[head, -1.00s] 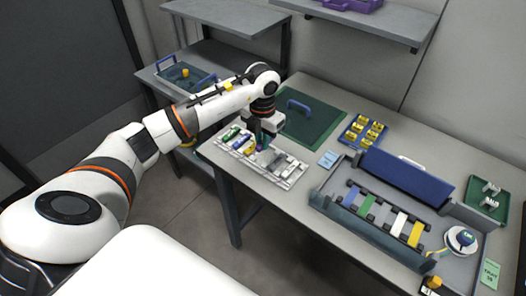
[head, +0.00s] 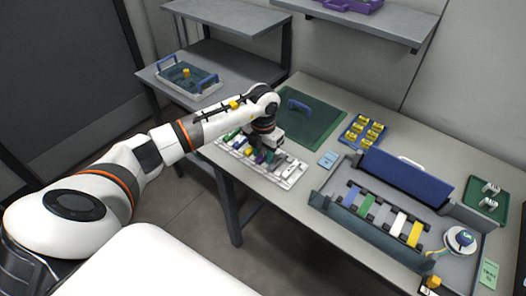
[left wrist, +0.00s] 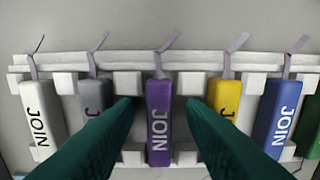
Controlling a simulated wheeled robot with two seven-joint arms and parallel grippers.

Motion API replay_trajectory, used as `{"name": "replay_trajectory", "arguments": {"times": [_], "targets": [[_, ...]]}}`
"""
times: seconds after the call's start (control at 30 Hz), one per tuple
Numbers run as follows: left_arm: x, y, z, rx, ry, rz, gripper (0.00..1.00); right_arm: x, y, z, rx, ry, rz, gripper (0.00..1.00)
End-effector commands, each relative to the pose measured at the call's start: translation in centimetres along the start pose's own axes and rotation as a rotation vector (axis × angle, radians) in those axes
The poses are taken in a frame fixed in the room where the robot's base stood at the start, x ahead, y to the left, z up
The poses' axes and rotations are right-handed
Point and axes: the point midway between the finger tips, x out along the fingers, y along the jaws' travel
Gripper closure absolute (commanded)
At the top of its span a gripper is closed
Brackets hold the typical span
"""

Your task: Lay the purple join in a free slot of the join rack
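The purple join (left wrist: 159,122) lies in a slot of the white join rack (left wrist: 133,60), between a grey join (left wrist: 94,97) and a yellow join (left wrist: 226,100). My left gripper (left wrist: 160,106) is open, with its dark green fingers on either side of the purple join and a visible gap on both sides. In the head view, my left gripper (head: 263,151) is low over the join rack (head: 291,182), which partly hides the joins. A white join (left wrist: 40,118), a blue join (left wrist: 281,115) and part of a green join (left wrist: 313,135) also lie in the rack. My right gripper is not in view.
A green mat (head: 318,122) with a blue handle lies behind the rack. A blue tray of yellow pieces (head: 349,137) stands farther right. A large grey open tray (head: 326,207) with coloured strips fills the right of the table. A shelf at the back left holds another tray (head: 208,88).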

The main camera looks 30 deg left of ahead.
Motion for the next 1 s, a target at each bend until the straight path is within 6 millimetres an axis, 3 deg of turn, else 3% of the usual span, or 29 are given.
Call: {"name": "replay_trajectory", "arguments": {"times": [0.37,0.8,1.0], "targets": [[-1.1,-0.1,-0.1,0.000,0.004,0.000,0.63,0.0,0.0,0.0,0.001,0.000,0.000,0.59],[-9.9,0.0,-0.1,0.001,0.005,0.000,0.63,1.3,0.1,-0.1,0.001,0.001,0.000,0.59],[-11.9,0.0,0.0,-0.001,0.001,0.000,0.63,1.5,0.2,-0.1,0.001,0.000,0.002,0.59]]}}
